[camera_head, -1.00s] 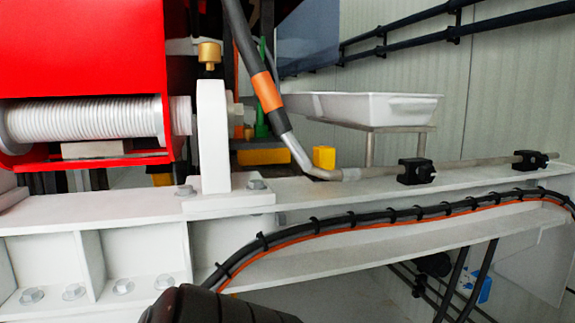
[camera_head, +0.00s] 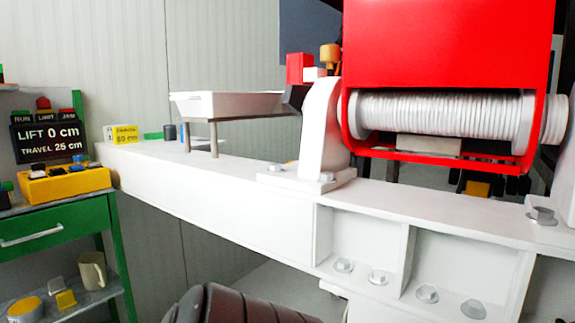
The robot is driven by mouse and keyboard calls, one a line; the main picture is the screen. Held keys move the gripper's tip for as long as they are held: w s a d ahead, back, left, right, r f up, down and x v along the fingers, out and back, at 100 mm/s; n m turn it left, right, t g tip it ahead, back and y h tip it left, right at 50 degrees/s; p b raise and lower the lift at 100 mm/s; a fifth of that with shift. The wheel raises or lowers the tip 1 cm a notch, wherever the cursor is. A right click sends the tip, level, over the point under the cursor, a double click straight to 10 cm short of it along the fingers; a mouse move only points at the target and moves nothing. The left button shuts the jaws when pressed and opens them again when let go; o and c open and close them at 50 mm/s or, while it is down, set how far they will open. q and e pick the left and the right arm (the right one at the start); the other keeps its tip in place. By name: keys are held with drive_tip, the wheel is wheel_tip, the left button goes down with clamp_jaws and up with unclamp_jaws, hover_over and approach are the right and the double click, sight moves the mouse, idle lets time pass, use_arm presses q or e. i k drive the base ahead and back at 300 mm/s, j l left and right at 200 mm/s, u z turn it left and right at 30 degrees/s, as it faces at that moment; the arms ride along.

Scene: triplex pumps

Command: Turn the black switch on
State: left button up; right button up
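A yellow control box (camera_head: 85,184) with several small dark, blue and other coloured knobs or switches on top sits on the green cart at the far left. Neither of my grippers shows in the head view. A dark ribbed part at the bottom middle looks like part of my arm.
A display reading "LIFT 0 cm, TRAVEL 25 cm" (camera_head: 48,138) stands behind the box. The green cart (camera_head: 50,243) holds a mug (camera_head: 92,270) below. A long white beam (camera_head: 240,205) carries a white tray (camera_head: 230,105) and a red winch (camera_head: 445,45).

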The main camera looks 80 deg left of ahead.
sight(36, 167)
drive_tip(key=u, duration=3.9)
drive_tip(key=i+j+z, duration=0.1)
drive_tip(key=j, duration=0.25)
drive_tip(key=i+j+z, duration=0.1)
drive_tip(key=j, duration=0.3)
drive_tip(key=i+j, duration=0.2)
drive_tip(key=j, duration=0.15)
drive_tip(key=z, duration=0.05)
